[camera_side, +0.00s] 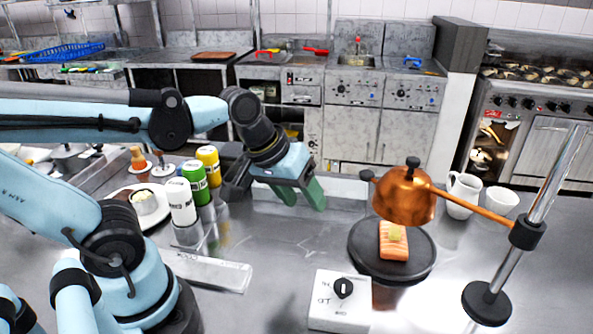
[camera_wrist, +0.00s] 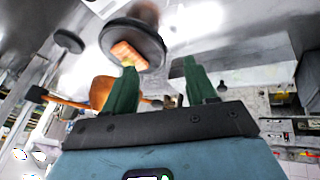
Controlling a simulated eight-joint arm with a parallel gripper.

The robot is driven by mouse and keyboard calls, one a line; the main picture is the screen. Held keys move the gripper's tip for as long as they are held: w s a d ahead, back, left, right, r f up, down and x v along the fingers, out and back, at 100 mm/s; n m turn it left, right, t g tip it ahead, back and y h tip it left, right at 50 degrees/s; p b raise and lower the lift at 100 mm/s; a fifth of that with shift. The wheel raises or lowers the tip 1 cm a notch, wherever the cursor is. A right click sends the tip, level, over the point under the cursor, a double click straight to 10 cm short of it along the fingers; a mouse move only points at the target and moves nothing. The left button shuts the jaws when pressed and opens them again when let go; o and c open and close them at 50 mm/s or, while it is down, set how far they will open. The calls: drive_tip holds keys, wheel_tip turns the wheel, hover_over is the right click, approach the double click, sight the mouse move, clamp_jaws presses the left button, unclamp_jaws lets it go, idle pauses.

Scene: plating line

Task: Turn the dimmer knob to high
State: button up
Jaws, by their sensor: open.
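The dimmer knob (camera_side: 343,287) is a small black dial on a white box (camera_side: 325,319) at the front of the steel counter in the side view. Its dark lettering and exact setting are too small to read. My gripper (camera_side: 303,194) has green fingers and hangs above the counter, behind and a little left of the box, well clear of the knob. In the wrist view my gripper (camera_wrist: 159,72) shows its two fingers apart with nothing between them. I cannot make out the knob in the wrist view.
A copper lamp (camera_side: 404,197) on a metal stand (camera_side: 528,233) hangs over salmon (camera_side: 392,243) on a dark round plate (camera_side: 365,265). A white jug (camera_side: 462,194) and cup (camera_side: 501,201) stand behind. Bottles (camera_side: 181,202) stand left. Counter between gripper and box is clear.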

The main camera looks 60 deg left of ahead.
sight(343, 284)
drive_tip(key=d+n+g+h, duration=0.1)
drive_tip(key=d+n, duration=0.1)
drive_tip(key=n, duration=0.2)
drive_tip(key=d+r+n+g+h, duration=0.1)
drive_tip(key=d+n+g, duration=0.1)
drive_tip(key=n, duration=0.1)
drive_tip(key=d+r+n+g+h, duration=0.1)
drive_tip(key=d+n, duration=0.1)
drive_tip(key=n, duration=0.2)
drive_tip(key=shift+d+n+g, duration=0.25)
drive_tip(key=shift+n+g, duration=0.05)
drive_tip(key=shift+g, duration=0.1)
drive_tip(key=shift+n+g, duration=0.3)
drive_tip(key=shift+n, duration=0.5)
drive_tip(key=x, duration=0.8)
drive_tip(key=d+x, duration=0.1)
drive_tip(key=x, duration=0.3)
drive_tip(key=shift+r, duration=0.15)
drive_tip(key=c, duration=1)
